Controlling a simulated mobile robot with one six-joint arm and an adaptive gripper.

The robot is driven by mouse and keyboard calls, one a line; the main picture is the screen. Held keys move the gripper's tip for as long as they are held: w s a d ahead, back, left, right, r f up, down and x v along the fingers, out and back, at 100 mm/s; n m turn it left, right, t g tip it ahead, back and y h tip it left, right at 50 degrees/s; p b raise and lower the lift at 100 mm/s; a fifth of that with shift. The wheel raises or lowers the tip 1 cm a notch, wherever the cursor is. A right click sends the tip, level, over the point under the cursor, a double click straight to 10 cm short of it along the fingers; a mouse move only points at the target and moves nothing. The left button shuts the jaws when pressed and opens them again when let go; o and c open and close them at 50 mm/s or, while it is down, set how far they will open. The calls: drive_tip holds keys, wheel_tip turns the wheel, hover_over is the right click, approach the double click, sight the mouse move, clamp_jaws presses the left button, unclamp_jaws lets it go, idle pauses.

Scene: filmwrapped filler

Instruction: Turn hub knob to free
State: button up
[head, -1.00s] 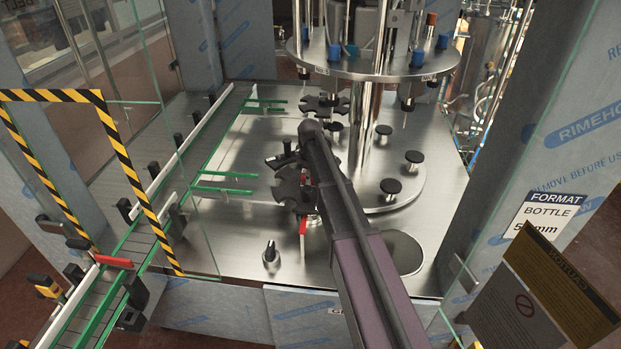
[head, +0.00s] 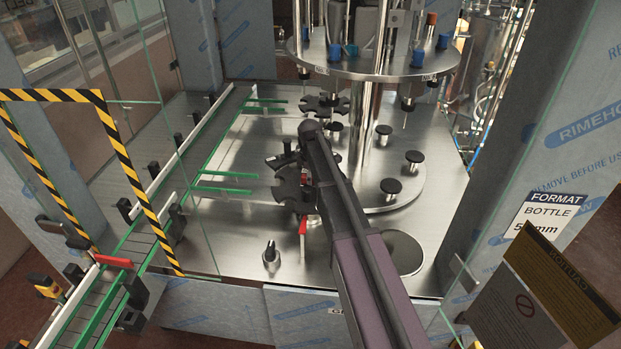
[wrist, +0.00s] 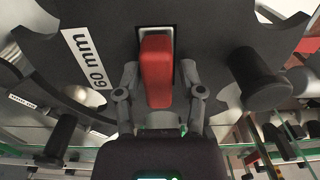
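A red bar-shaped knob (wrist: 156,72) sits in a bright-edged slot of a dark plate marked 60 mm (wrist: 112,45) in the wrist view. My gripper (wrist: 160,82) has one finger on each side of the knob. A gap shows at the right finger; the left finger is close to the knob, and contact there cannot be told. In the head view my arm covers the gripper and most of the hub. The dark notched star wheel (head: 288,184) shows left of my arm, with a red handle (head: 303,226) below it.
A second star wheel (head: 325,104) stands behind. Black pedestals (head: 391,186) stand right of my arm. Green guide rails (head: 224,190) and a conveyor (head: 112,283) lie left. A small black-topped post (head: 270,254) stands at the front. Clear guard panels flank the deck.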

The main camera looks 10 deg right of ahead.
drive_tip(key=shift+m, duration=0.3)
idle(0.4)
drive_tip(key=shift+m, duration=2)
drive_tip(key=m, duration=1.3)
drive_tip(key=shift+r+m, duration=0.1)
drive_tip(key=shift+m, duration=0.3)
wheel_tip(320, 180, up, 14)
drive_tip(key=p, duration=1.4)
drive_tip(key=s+f+n+b, duration=0.1)
drive_tip(key=s+f+b, duration=0.7)
drive_tip(key=s, duration=0.1)
drive_tip(key=s+f+n+b, duration=0.1)
drive_tip(key=s+f+b, duration=0.7)
drive_tip(key=s, duration=0.2)
drive_tip(key=s+f+n+b, duration=0.1)
drive_tip(key=s+f+b, duration=0.7)
drive_tip(key=s, duration=0.1)
drive_tip(key=shift+s+d+f+n, duration=0.2)
drive_tip(key=shift+f+n, duration=0.1)
drive_tip(key=shift+n, duration=0.1)
